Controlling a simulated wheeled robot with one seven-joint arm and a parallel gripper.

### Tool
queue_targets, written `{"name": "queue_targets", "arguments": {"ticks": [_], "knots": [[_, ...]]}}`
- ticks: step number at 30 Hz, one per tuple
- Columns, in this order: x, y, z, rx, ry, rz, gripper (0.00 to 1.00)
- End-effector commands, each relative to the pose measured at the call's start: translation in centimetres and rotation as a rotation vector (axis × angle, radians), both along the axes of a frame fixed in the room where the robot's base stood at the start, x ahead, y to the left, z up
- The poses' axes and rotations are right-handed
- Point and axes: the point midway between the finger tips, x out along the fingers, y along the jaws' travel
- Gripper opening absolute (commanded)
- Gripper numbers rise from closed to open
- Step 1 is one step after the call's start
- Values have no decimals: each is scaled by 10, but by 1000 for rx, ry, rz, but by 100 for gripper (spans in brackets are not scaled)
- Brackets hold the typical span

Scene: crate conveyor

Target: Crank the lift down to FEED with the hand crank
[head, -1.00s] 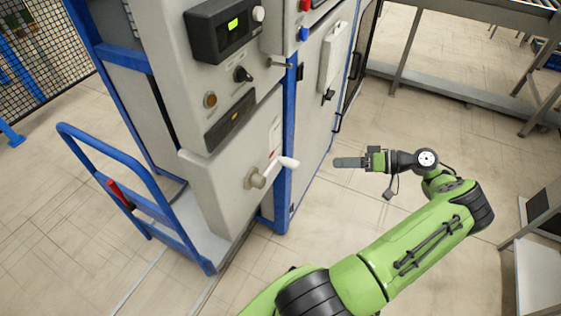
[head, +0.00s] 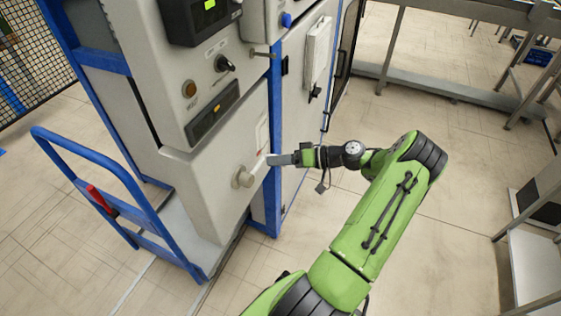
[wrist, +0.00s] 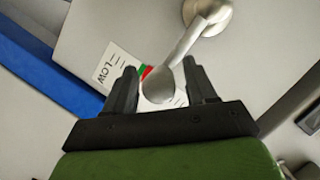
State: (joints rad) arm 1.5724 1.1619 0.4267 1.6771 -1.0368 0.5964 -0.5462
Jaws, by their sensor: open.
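The hand crank (head: 243,178) is on the lower part of the grey cabinet in the head view; its hub shows, and my gripper (head: 272,159) hides most of the handle. In the wrist view the crank's metal arm (wrist: 187,42) runs from the round hub (wrist: 209,14) down to the rounded handle end. That handle end (wrist: 158,90) lies between the two black fingers of my gripper (wrist: 161,72). The fingers are open, with a visible gap on each side of it. A label (wrist: 117,66) reading LOW, with red and green marks, is partly hidden behind the handle.
Above the crank are a black knob (head: 224,63), an amber button (head: 190,89) and a dark display box (head: 212,112). A blue-framed cart (head: 60,135) stands at the left. A blue cabinet post (head: 273,205) is close beside my gripper.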

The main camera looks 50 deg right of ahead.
Motion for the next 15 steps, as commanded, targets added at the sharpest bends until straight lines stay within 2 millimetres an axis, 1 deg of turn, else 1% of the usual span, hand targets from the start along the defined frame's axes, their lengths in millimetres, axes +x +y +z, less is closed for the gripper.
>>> {"name": "queue_targets", "arguments": {"ticks": [2,5,13,15], "knots": [[0,0,0,0,0,0,56],[0,0,0,0,0,0,42],[0,0,0,1,0,0,1],[0,0,1,1,-1,1,0]]}}
